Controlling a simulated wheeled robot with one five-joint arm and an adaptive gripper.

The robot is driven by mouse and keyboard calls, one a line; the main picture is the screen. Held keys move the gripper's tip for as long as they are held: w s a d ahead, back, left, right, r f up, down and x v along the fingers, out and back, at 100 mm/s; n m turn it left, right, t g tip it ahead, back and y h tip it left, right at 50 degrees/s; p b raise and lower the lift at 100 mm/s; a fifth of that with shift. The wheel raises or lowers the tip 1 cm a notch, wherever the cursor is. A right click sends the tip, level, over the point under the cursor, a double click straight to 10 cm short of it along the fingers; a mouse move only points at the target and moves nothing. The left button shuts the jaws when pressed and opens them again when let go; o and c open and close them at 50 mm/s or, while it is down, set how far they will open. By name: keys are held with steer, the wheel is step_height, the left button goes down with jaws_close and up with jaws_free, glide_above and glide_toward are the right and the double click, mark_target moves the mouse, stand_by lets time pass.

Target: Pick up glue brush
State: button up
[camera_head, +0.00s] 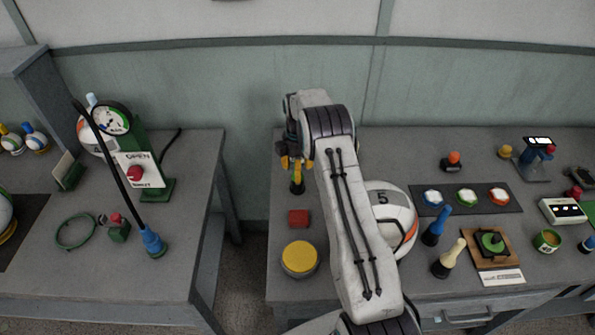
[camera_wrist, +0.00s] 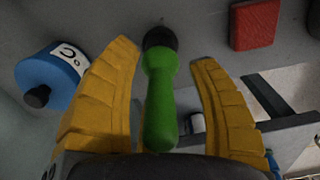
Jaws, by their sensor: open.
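A green-handled tool with a dark end (camera_wrist: 160,105), which looks like the glue brush, stands between my yellow fingers in the wrist view. My gripper (camera_wrist: 164,54) is open, with one finger on each side of the handle and a visible gap on both sides. In the head view my gripper (camera_head: 294,162) is low over the back left of the right table, and the dark base of the tool (camera_head: 297,187) shows just below the fingers. Its handle is mostly hidden there by the gripper.
A red block (camera_head: 299,218) and a yellow-topped round tin (camera_head: 299,257) stand nearer the front. A white and orange ball (camera_head: 395,215) is partly behind my arm. Blue (camera_head: 437,227) and cream (camera_head: 450,258) handled tools stand right. A blue container (camera_wrist: 48,75) is left in the wrist view.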

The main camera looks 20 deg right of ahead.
steer(key=shift+c, duration=0.3)
jaws_close()
stand_by(0.3)
